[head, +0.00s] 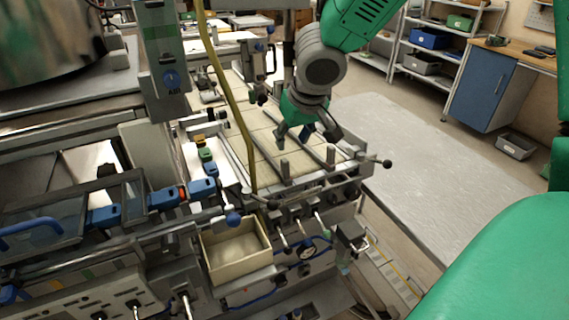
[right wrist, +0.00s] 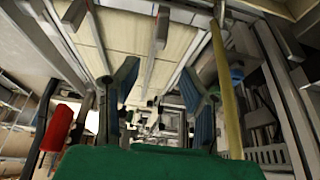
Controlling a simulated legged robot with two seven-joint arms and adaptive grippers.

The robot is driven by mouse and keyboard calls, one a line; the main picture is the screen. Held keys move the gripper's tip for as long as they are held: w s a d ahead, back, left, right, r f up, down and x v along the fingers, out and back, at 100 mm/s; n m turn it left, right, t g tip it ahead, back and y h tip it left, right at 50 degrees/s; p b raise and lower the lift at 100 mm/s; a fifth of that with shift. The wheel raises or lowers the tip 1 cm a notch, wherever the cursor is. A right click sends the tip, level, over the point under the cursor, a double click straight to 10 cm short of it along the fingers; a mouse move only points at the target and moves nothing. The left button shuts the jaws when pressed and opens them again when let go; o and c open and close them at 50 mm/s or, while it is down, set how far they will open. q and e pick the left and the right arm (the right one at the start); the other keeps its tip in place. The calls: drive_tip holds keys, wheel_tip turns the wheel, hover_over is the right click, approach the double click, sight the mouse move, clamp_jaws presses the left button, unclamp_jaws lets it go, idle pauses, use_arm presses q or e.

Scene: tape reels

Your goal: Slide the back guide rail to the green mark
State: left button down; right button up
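My right gripper (head: 308,134) hangs above the pale bed (head: 262,135) of the machine in the head view. Its two fingers are well apart in the right wrist view (right wrist: 162,85), with nothing seen between them. Grey guide rails run along the bed; one rail (head: 322,155) lies close to the gripper and another (head: 238,146) runs along the left side. I cannot tell whether the fingers touch a rail, nor surely which rail is the back one. I cannot make out the green mark. My left gripper is not in view.
A yellow hose (head: 232,100) hangs down left of the gripper and shows in the right wrist view (right wrist: 224,85). A wooden box (head: 262,266) sits at the machine's front. A lever with a dark knob (head: 386,163) sticks out right.

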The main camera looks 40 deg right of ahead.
sight(285, 160)
drive_tip(key=b+x, duration=0.2)
drive_tip(key=x, duration=0.8)
drive_tip(key=shift+w, duration=0.15)
clamp_jaws()
